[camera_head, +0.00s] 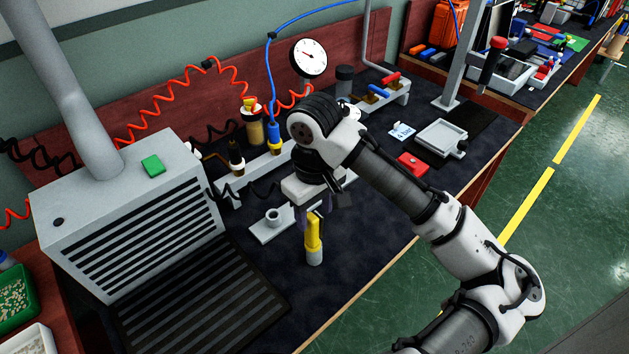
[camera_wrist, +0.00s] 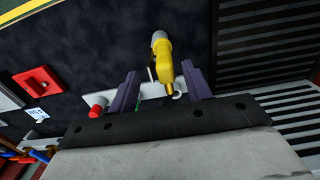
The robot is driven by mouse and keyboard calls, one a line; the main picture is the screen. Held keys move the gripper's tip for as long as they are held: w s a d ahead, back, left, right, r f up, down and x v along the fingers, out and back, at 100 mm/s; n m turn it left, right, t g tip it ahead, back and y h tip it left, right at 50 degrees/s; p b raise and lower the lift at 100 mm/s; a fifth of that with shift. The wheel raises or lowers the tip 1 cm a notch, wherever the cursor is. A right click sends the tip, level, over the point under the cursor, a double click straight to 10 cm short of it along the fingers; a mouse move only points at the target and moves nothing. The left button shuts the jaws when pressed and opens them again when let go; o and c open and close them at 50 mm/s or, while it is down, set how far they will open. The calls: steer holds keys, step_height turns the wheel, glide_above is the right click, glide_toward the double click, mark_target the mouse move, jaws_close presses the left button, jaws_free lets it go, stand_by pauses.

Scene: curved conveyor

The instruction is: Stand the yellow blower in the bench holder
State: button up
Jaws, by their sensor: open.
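The yellow blower (camera_head: 313,232) is upright below my gripper (camera_head: 314,208) in the head view, its pale grey end down near the bench mat. I cannot tell whether that end touches the mat. In the wrist view the yellow blower (camera_wrist: 164,62) shows between my two purple fingers, with a gap on each side, and my gripper (camera_wrist: 158,72) is open. A white plate with a round grey cup (camera_head: 272,216), which looks like the bench holder, lies just left of and behind the blower. My gripper and the blower hide part of the plate.
A grey slatted box (camera_head: 130,215) with a dark grille in front stands left. Behind are a white tool rack (camera_head: 265,160), coiled red hoses and a gauge (camera_head: 309,57). A red block (camera_head: 412,164) and grey tray (camera_head: 440,138) lie right. The mat's front is clear.

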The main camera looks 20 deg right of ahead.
step_height(320, 180, up, 10)
steer(key=shift+r, duration=0.25)
stand_by(0.6)
